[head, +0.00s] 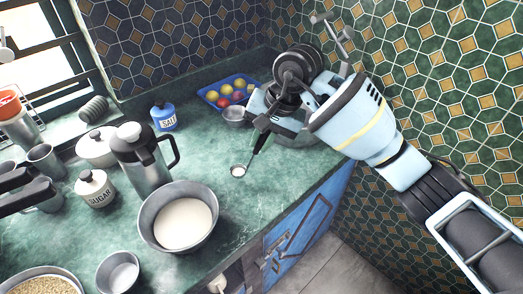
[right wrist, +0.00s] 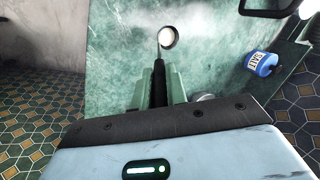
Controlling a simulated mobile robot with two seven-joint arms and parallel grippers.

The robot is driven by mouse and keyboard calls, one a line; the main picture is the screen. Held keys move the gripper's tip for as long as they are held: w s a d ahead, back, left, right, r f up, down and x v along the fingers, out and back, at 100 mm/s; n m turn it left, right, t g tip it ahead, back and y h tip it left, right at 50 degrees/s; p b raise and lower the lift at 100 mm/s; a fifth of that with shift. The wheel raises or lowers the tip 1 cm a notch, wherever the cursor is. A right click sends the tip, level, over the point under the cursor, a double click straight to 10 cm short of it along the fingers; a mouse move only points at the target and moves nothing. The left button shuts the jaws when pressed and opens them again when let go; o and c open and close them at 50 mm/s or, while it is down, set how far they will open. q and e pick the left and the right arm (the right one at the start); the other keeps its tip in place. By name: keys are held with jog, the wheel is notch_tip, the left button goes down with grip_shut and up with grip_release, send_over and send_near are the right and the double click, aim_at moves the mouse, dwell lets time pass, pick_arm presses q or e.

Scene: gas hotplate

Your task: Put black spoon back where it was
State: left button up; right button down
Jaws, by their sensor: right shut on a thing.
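The black spoon (head: 239,170) has a black handle and a small round bowl with something white in it or on it. My right gripper (head: 262,126) is shut on its handle, and the bowl end points down toward the green counter. In the right wrist view the black handle (right wrist: 158,85) lies between the fingers (right wrist: 158,90), and the pale round bowl (right wrist: 168,37) is beyond them. I cannot tell whether the bowl touches the counter. My left gripper cannot be made out.
A blue tray of fruit (head: 210,97) is behind. The counter's right edge (head: 290,212) is close; bare counter surrounds the spoon's bowl.

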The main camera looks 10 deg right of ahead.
notch_tip(320, 180, down, 4)
jog(key=shift+r, duration=0.15)
jog(key=c, duration=1.4)
grip_release()
jog(key=v, duration=1.2)
